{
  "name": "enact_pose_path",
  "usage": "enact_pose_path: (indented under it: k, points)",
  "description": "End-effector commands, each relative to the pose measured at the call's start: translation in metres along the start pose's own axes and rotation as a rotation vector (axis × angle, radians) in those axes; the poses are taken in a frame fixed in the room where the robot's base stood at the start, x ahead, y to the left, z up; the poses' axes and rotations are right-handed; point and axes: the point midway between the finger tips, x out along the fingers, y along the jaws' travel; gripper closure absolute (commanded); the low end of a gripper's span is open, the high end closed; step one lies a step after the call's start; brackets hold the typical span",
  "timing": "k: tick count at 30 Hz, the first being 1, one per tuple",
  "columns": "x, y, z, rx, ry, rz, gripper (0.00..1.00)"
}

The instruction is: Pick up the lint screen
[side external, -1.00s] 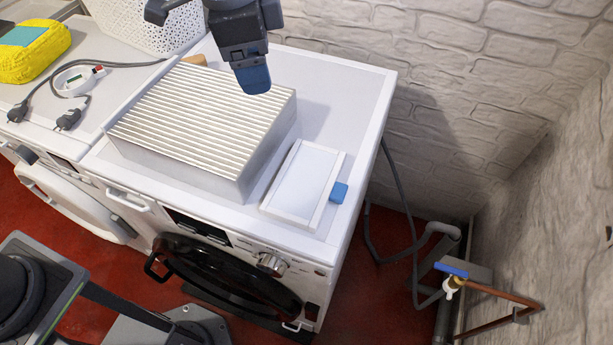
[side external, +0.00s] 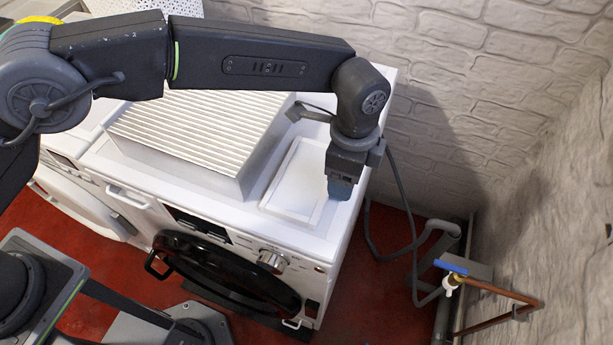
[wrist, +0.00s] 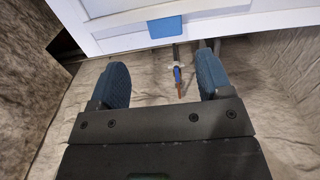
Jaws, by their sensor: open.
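The lint screen (side external: 292,182) is a flat, white-framed rectangle lying on the washing machine top near its right front corner. In the wrist view its blue tab (wrist: 165,27) shows at the top, between the lines of my two fingers and beyond their tips. In the side view my gripper hides that tab. My gripper (side external: 340,188) points down over the tab end of the screen. In the wrist view my gripper (wrist: 160,72) has its blue fingers wide apart with nothing between them. I cannot tell the exact height above the tab.
A large pleated filter (side external: 195,135) lies left of the screen on the washing machine (side external: 345,215). A white perforated basket (side external: 140,8) stands at the back left. A hose, pipes and a blue-handled tap (side external: 452,268) are right of the machine, by the brick wall.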

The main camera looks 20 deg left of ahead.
Motion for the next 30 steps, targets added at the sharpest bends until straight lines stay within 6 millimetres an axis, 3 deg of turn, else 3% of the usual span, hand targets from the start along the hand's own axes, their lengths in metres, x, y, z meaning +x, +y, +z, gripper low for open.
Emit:
enact_pose_path:
  k: [8,18,25,30]
  points:
    - [0.017,-0.002,0.001,-0.002,-0.001,0.001,0.28]
    - [0.060,-0.008,0.002,-0.003,0.000,-0.002,0.28]
    - [0.062,-0.008,0.002,-0.003,0.002,-0.004,0.28]
    - [0.062,-0.008,0.002,-0.003,0.002,-0.004,0.43]
